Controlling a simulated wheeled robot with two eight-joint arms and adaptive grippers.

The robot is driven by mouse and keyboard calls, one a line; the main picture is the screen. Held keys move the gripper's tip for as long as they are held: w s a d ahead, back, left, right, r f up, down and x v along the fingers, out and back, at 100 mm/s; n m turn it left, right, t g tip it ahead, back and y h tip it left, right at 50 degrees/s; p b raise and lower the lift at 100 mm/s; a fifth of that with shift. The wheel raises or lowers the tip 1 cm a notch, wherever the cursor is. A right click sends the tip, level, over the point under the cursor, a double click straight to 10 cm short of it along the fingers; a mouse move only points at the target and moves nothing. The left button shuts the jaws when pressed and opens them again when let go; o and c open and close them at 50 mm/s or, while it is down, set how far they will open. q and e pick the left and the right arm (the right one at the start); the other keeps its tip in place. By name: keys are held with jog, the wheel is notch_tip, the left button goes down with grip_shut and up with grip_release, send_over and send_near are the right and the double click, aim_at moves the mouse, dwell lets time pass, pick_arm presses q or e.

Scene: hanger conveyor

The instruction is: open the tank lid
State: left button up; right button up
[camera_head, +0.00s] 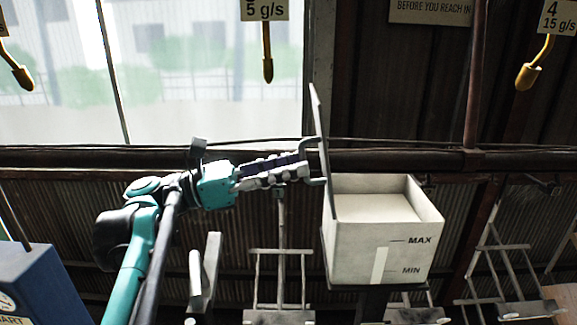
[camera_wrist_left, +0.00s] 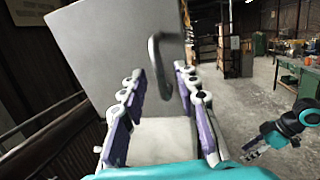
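The tank (camera_head: 370,246) is a pale box with MAX and MIN marks on its front, right of centre in the head view. Its top is open, and a pale level surface shows inside. The lid (camera_head: 319,130) stands about upright at the tank's left edge, seen nearly edge-on. In the left wrist view the lid (camera_wrist_left: 105,50) is a grey plate with a bent bar handle (camera_wrist_left: 161,70). My left gripper (camera_head: 303,167) is open at the lid's left side, fingers apart either side of the handle; contact cannot be told. My right gripper (camera_wrist_left: 252,148) shows small in the left wrist view; its state is unclear.
Hooks with rate signs (camera_head: 265,9) hang along the top. Metal hanger frames (camera_head: 281,275) stand below and behind the tank. A blue machine (camera_head: 38,285) is at the lower left. The wrist view shows open floor (camera_wrist_left: 255,95) at the right.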

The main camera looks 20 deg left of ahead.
pick_arm(q)
jog(key=v, duration=1.2)
